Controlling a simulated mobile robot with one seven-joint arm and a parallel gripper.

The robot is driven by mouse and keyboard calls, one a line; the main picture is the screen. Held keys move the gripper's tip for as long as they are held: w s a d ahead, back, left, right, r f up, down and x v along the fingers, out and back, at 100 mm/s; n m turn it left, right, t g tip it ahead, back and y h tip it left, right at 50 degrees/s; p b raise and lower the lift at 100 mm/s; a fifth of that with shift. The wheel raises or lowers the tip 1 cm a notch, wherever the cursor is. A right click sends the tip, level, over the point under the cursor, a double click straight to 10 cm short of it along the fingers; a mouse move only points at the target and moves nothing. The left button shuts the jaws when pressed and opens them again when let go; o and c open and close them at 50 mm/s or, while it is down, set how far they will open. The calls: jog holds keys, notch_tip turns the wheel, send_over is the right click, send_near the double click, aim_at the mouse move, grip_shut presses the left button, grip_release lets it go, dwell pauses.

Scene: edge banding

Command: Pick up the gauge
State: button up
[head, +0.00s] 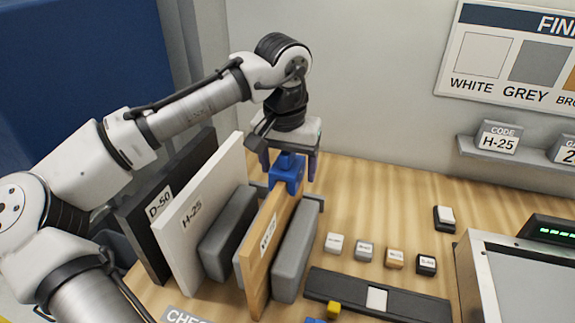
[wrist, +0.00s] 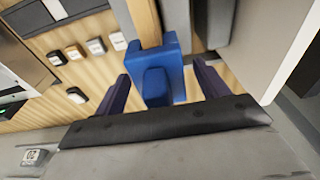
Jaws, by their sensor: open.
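A blue block that looks like the gauge (head: 287,174) sits on the top edge at the far end of the upright wooden panel (head: 265,250). In the wrist view the blue block (wrist: 158,75) lies between the two dark fingers, with gaps on both sides. My gripper (head: 288,166) is open and points down over the block. Its fingers (wrist: 163,80) are on either side of the block and do not visibly hold it. The lower part of the block against the panel is partly hidden.
A white panel marked H-25 (head: 205,220) and a dark panel marked D-50 (head: 150,205) stand to the left, with grey blocks (head: 297,250) around the wooden panel. Several small sample blocks (head: 364,251) and a black strip (head: 415,304) lie to the right. The wall is behind.

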jog(key=shift+c, duration=0.4)
jog(key=c, duration=1.1)
jog(key=shift+r, duration=0.15)
notch_tip(320, 180, up, 20)
jog(key=shift+f+b, duration=0.1)
jog(key=shift+b, duration=0.45)
